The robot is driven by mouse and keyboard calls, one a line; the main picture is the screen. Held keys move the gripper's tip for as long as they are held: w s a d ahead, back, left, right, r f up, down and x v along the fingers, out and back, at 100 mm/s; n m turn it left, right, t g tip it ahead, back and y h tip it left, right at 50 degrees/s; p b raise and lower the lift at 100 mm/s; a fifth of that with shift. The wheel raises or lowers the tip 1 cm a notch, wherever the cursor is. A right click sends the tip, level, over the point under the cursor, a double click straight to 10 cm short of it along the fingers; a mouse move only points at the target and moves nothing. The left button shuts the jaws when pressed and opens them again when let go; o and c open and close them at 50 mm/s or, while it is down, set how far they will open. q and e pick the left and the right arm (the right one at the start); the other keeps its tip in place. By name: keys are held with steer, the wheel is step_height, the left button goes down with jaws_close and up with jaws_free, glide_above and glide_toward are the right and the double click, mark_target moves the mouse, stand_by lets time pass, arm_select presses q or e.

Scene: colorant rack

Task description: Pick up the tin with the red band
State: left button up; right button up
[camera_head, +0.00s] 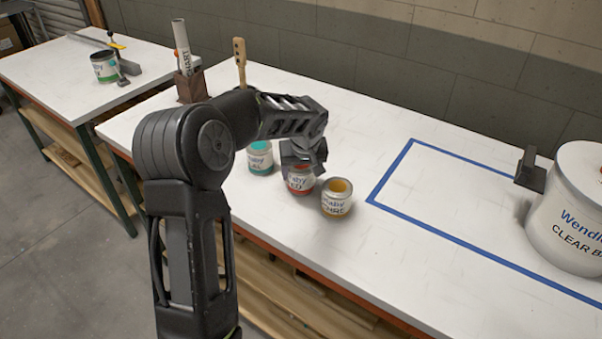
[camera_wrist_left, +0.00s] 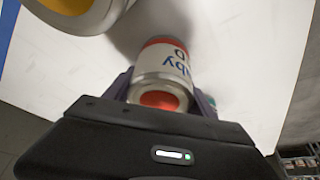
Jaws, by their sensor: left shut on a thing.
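The tin with the red band (camera_head: 300,184) stands on the white workbench in the head view, between two other tins. My left gripper (camera_head: 303,160) is over it from above and hides its top. In the left wrist view the red-banded tin (camera_wrist_left: 163,75) sits between the fingers of my left gripper (camera_wrist_left: 165,92), which are shut on it. Its end shows a red-orange disc. Whether the tin touches the bench cannot be told. My right gripper is not in view.
An ochre tin (camera_head: 337,197) stands close on the right and a teal tin (camera_head: 260,158) on the left. A large white bucket (camera_head: 567,215) stands far right.

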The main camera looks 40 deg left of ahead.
arm_select(q)
step_height(320, 180, up, 10)
steer(key=shift+r+b, duration=0.1)
steer(key=shift+b, duration=0.35)
stand_by(0.5)
